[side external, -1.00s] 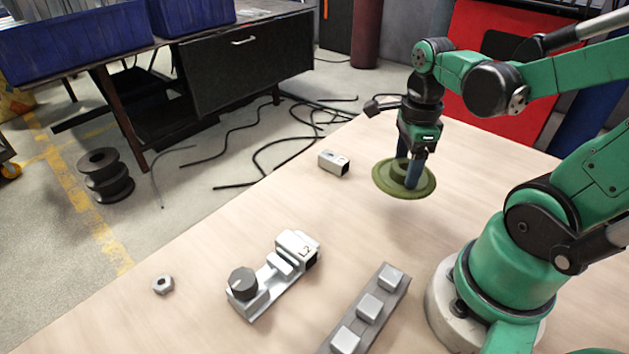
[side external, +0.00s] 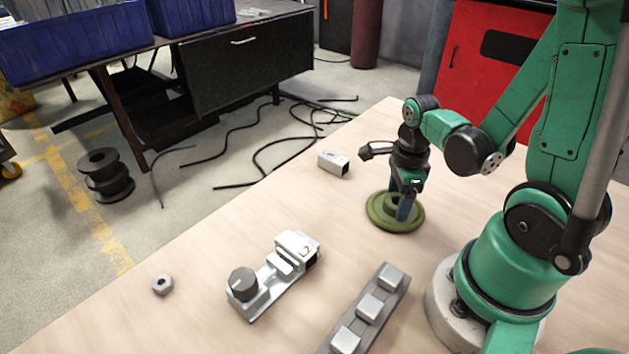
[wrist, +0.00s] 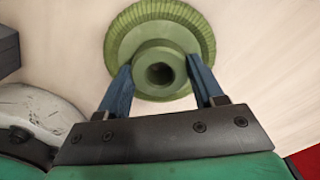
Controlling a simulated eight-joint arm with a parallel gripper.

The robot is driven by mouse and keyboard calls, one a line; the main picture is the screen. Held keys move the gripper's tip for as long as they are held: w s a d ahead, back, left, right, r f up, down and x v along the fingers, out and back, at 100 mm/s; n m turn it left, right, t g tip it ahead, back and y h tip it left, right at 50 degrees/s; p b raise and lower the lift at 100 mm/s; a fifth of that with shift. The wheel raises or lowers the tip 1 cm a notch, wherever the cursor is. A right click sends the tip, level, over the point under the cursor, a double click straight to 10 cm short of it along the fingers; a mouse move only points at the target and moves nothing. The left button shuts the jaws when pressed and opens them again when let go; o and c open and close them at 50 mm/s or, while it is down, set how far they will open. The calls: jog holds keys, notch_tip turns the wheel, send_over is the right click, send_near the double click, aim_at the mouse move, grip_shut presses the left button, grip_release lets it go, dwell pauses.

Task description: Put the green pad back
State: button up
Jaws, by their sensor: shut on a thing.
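The green pad (side external: 380,214) is a round olive-green disc with a ribbed rim and a raised hub with a dark hole. In the side view it is low at the wooden table top, right of the middle; whether it touches the table is hard to tell. My gripper (side external: 404,207) points down over it, its blue fingers shut on the hub. In the wrist view the pad (wrist: 160,22) fills the top middle, and the fingers of my gripper (wrist: 161,82) stand on both sides of the hub.
A small metal block (side external: 333,163) lies just left of the pad. A grey fixture with a dark knob (side external: 273,275), a hex nut (side external: 162,285) and a rail with several pale blocks (side external: 368,308) lie nearer the camera. Bare table surrounds the pad.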

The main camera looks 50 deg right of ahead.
aim_at(398, 200)
jog(key=o, duration=1.3)
jog(key=shift+o, duration=0.2)
jog(key=shift+r, duration=0.1)
jog(key=shift+r, duration=5.8)
jog(key=w+a+n+t, duration=0.3)
jog(key=a+n, duration=0.1)
jog(key=n, duration=0.9)
jog(key=w+a+r+n+t, duration=0.1)
jog(key=w+a+n+t, duration=0.3)
jog(key=n, duration=1)
jog(key=shift+w+a, duration=0.2)
jog(key=shift+a, duration=0.45)
